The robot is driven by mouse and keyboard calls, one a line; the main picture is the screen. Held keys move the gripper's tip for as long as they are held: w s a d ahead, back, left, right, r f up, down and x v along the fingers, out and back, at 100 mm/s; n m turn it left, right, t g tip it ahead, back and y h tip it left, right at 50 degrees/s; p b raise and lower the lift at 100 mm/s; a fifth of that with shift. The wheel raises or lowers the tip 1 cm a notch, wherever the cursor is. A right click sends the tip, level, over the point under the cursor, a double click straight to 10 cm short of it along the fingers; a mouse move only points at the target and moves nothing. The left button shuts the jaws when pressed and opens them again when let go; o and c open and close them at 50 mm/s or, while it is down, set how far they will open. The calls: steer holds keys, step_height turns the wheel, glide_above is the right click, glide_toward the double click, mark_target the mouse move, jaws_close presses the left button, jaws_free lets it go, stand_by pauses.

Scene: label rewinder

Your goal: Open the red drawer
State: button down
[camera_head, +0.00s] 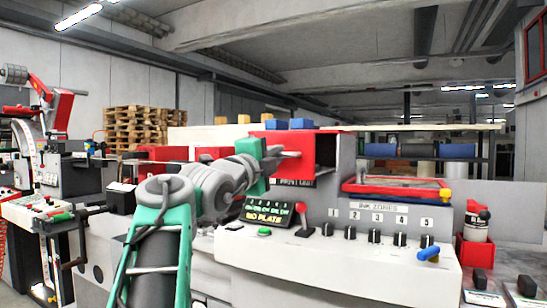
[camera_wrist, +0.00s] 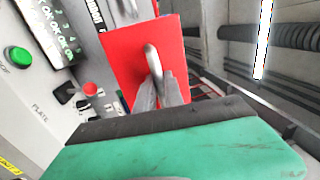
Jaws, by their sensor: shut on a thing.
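The red drawer (camera_head: 328,148) is at the upper middle of the machine in the head view, partly hidden behind my gripper. Its flat red front also fills the middle of the wrist view (camera_wrist: 125,65). A pale bar handle (camera_wrist: 152,60) stands out from that front. My gripper (camera_head: 291,154) is at the front, and in the wrist view its grey fingers (camera_wrist: 160,92) are shut on the handle's lower part.
Below the drawer are a lit display (camera_head: 268,213), a red-knobbed lever (camera_head: 302,210) and a row of black knobs (camera_head: 374,235). A red-framed tray (camera_head: 397,187) lies to the right.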

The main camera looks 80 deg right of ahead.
steer(key=c, duration=1.7)
jaws_free()
steer(key=b+v, duration=0.1)
steer(key=v, duration=0.6)
steer(key=shift+w+a+f, duration=0.1)
steer(key=shift+a+f, duration=0.05)
steer(key=shift+a, duration=0.2)
